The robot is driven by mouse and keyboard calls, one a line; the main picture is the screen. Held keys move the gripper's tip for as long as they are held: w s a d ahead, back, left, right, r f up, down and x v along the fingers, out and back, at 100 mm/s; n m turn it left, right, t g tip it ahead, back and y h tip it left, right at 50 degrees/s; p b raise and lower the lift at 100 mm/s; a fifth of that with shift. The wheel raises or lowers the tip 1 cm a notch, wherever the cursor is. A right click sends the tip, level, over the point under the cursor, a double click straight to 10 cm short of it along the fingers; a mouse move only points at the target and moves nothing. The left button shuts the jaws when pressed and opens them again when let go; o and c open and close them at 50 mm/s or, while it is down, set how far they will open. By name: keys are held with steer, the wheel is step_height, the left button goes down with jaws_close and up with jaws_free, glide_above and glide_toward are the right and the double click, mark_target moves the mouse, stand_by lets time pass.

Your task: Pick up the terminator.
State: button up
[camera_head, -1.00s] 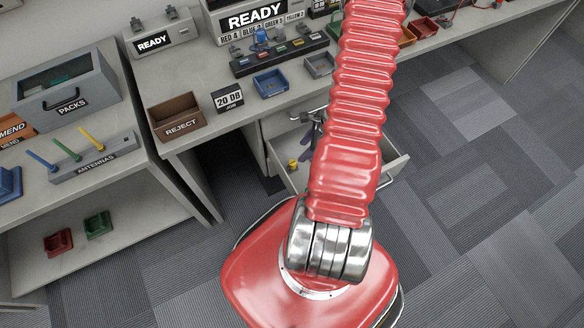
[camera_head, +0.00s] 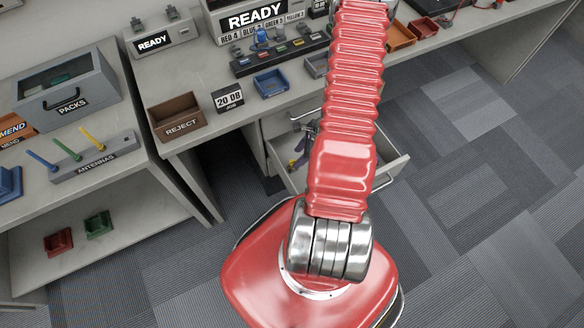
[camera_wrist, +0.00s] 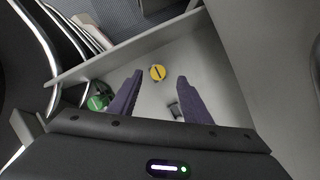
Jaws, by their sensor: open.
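The open drawer (camera_head: 391,164) under the bench holds small parts. In the wrist view, a round yellow piece with a dark slot (camera_wrist: 157,72) lies on the drawer floor, just beyond and between my fingertips. A small grey piece (camera_wrist: 174,110) lies nearer, beside the right finger and partly hidden. A round green piece (camera_wrist: 98,98) lies left of the left finger. I cannot tell for certain which is the terminator. My gripper (camera_wrist: 159,76) has its purple fingers apart with nothing held, over the drawer. My arm hides part of the drawer in the head view.
The drawer wall (camera_wrist: 125,50) runs close beyond the fingers. On the bench stand a brown REJECT bin (camera_head: 178,124), a 20 dB sign (camera_head: 228,98) and a blue tray (camera_head: 270,83). A left-hand bench holds an antenna rack (camera_head: 95,160).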

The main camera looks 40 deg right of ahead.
mark_target(293, 163)
steer(key=shift+x, duration=1.95)
steer(key=shift+s+a, duration=0.1)
steer(key=shift+s, duration=0.1)
steer(key=shift+c, duration=0.2)
jaws_close()
